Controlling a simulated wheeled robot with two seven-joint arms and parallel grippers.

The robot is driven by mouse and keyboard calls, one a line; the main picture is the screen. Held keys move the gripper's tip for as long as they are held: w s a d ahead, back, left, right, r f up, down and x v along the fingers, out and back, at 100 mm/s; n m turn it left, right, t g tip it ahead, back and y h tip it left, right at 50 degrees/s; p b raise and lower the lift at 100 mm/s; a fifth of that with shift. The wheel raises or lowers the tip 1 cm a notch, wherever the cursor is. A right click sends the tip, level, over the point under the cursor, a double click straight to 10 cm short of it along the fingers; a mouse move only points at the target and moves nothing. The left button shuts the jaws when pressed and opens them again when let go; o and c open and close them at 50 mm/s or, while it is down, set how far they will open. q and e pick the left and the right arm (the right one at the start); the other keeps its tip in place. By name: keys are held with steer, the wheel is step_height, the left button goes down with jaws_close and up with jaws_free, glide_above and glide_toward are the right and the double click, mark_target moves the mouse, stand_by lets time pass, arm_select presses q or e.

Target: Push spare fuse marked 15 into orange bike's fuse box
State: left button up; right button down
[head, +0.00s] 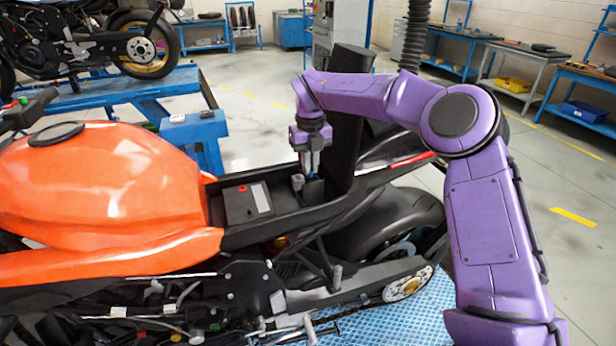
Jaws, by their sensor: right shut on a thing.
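The orange bike (110,190) fills the left and middle of the head view, with its seat (346,130) tipped upright. My right gripper (309,175) points down into the open bay under the seat. It is shut on the spare fuse, of which only a small bluish bit shows at the fingertips; its marking cannot be read. The black fuse box (314,191) appears directly below the fingertips, partly hidden by them. I cannot tell whether the fuse touches it. My left gripper is not in view.
A dark battery-like block (247,203) with a pale label lies left of the gripper in the bay. The upright seat stands close behind my gripper. A blue bench (140,95) holds another bike at the back left. Workbenches (540,70) line the right wall.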

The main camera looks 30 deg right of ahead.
mark_target(310, 190)
step_height(310, 190, down, 3)
steer(key=shift+s+r+b, duration=0.15)
steer(key=shift+r+b, duration=0.05)
steer(key=shift+b, duration=0.3)
steer(key=shift+w+f, duration=0.3)
steer(key=shift+s+r, duration=0.15)
steer(key=shift+s, duration=0.05)
step_height(310, 190, down, 2)
steer(key=shift+w+b, duration=0.1)
steer(key=shift+b, duration=0.7)
step_height(310, 190, down, 4)
steer(key=b, duration=0.3)
steer(key=shift+r, duration=0.1)
